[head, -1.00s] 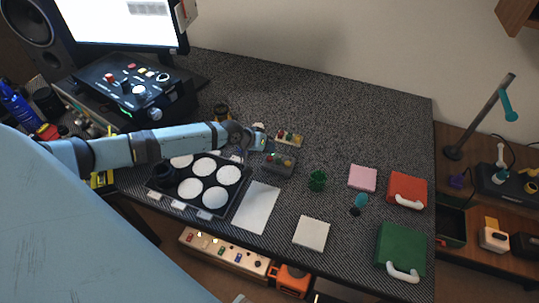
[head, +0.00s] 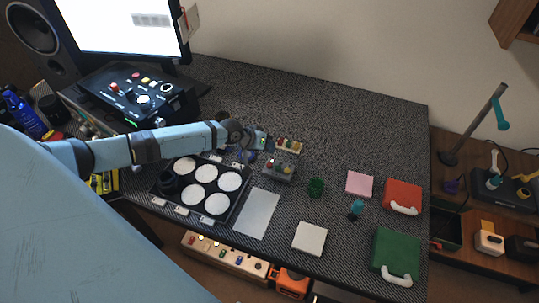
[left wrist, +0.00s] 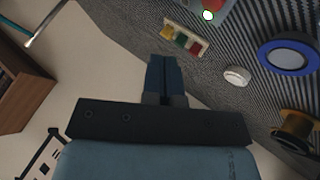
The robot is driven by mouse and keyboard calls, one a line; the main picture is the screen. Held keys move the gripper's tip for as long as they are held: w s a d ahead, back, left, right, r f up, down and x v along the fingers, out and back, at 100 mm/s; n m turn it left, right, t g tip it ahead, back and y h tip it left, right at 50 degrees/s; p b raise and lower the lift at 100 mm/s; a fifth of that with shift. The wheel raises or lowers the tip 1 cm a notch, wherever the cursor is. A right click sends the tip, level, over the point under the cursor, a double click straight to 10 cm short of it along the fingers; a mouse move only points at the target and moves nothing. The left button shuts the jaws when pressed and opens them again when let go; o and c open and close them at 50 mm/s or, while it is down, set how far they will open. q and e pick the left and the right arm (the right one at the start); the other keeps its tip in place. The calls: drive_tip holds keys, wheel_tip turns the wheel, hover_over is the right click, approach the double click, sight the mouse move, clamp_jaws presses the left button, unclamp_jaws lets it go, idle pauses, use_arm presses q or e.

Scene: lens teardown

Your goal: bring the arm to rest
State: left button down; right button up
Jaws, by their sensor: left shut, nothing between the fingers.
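My left arm (head: 150,147) reaches in from the left over the desk in the head view. Its gripper (head: 262,140) is over the desk behind the black tray, close to the small block with coloured pieces. In the left wrist view my left gripper (left wrist: 165,75) shows its two dark blue fingers together, with nothing between them. It is apart from the objects below. My right gripper is in neither view.
A black tray (head: 237,207) with white round pads lies in front of the arm. A blue-rimmed ring (left wrist: 285,57) shows in the wrist view. The back right desk is clear.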

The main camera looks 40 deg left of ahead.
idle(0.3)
use_arm(q)
drive_tip(key=s+d+f, duration=0.1)
drive_tip(key=s+d, duration=0.1)
drive_tip(key=d, duration=0.1)
drive_tip(key=s+d+m+p, duration=0.1)
drive_tip(key=s+d, duration=0.1)
drive_tip(key=d, duration=0.1)
drive_tip(key=s+d+f+m+h, duration=0.1)
drive_tip(key=s+d, duration=0.1)
drive_tip(key=d, duration=0.1)
drive_tip(key=shift+s+d+f, duration=0.15)
drive_tip(key=shift+s+f, duration=0.1)
drive_tip(key=shift+f, duration=0.05)
drive_tip(key=s+d+r+m+t+p, duration=0.2)
drive_tip(key=s+d+p, duration=0.1)
drive_tip(key=s+d, duration=0.85)
drive_tip(key=s+a+r+m+t+y, duration=0.1)
drive_tip(key=s+a+r+y, duration=0.1)
drive_tip(key=s, duration=0.7)
drive_tip(key=shift+a+r+y+p, duration=0.15)
drive_tip(key=shift+a+y+p, duration=0.35)
drive_tip(key=shift+a, duration=0.2)
